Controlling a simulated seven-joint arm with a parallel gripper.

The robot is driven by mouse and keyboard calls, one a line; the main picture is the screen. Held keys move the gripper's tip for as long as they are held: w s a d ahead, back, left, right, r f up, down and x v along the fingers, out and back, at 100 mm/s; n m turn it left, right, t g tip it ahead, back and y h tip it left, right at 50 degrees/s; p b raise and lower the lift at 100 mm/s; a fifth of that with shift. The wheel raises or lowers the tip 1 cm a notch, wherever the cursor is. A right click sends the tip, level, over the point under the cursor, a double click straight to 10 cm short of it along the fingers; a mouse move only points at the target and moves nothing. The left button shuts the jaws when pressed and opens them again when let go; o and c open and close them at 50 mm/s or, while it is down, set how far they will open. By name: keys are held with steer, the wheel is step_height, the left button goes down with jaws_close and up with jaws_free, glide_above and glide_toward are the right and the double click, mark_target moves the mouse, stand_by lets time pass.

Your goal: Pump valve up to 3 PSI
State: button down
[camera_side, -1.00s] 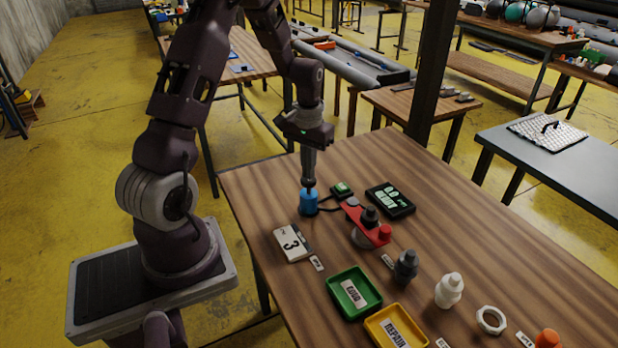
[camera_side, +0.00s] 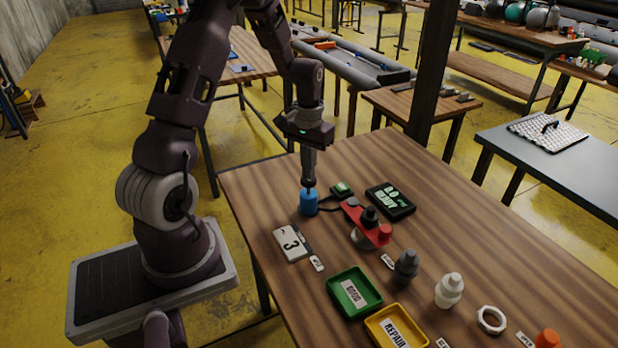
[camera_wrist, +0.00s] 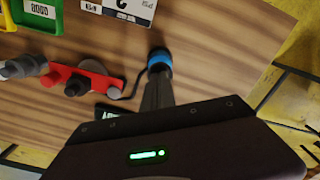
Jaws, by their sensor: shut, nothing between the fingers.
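My gripper (camera_side: 309,180) points straight down with its fingers shut. Its tips are at the top of a blue cylindrical pump (camera_side: 309,203), and I cannot tell if they press on it. The pump also shows in the wrist view (camera_wrist: 160,62), right at the fingertips (camera_wrist: 158,80). A black hose runs from the pump to a red clamp fixture (camera_side: 367,222). A dark valve (camera_side: 370,214) stands in the fixture. A black display (camera_side: 390,201) behind it reads about 0.0 and a word like READY. A white card (camera_side: 292,243) shows a 3.
A green tray (camera_side: 333,288) labelled GOOD and a yellow tray (camera_side: 371,325) labelled REPAIR lie at the front. A grey valve (camera_side: 406,266), a white valve (camera_side: 449,290), a white ring nut (camera_side: 491,320) and an orange piece (camera_side: 547,339) stand to the right. A dark post (camera_side: 435,75) rises behind the table.

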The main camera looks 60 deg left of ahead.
steer(key=shift+f, duration=1.35)
steer(key=shift+r, duration=2.05)
steer(key=shift+f, duration=2.05)
steer(key=shift+r, duration=2.05)
steer(key=shift+f, duration=0.1)
